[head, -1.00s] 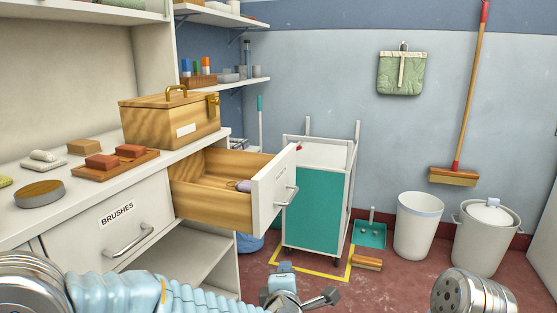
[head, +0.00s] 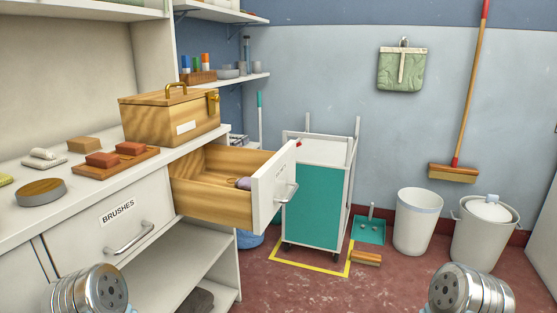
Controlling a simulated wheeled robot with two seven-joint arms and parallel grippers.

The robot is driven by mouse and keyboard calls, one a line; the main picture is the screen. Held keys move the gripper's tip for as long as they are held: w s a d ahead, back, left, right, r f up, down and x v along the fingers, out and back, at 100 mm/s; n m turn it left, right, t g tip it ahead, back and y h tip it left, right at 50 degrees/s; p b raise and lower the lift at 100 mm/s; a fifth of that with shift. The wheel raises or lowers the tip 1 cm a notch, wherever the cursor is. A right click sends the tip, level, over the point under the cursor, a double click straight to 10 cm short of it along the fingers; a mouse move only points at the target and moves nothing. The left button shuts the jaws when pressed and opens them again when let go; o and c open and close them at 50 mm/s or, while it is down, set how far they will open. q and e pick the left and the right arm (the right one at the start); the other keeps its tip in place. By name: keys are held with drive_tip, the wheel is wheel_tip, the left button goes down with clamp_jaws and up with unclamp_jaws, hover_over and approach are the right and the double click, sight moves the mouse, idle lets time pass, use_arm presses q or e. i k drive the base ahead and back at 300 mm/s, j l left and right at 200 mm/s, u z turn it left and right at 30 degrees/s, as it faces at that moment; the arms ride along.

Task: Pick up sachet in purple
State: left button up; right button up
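The purple sachet (head: 244,183) lies inside the open wooden drawer (head: 212,205), close behind the drawer's white front. Only part of it shows above the drawer's side. The drawer sticks out to the right from under the counter. Two metal parts of my arms show at the bottom edge, one at the left and one at the right. Neither gripper's fingers are in the picture, and nothing of mine touches the sachet or the drawer.
A wooden box (head: 170,118) with a brass latch stands on the counter above the drawer. A shut drawer labelled BRUSHES (head: 118,220) is to the left. A white and teal cart (head: 315,200) stands just beyond the open drawer. Red floor is free in front.

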sight(245, 183)
drive_tip(key=i+l+u, duration=0.85)
drive_tip(key=k+l, duration=0.05)
drive_tip(key=k, duration=0.05)
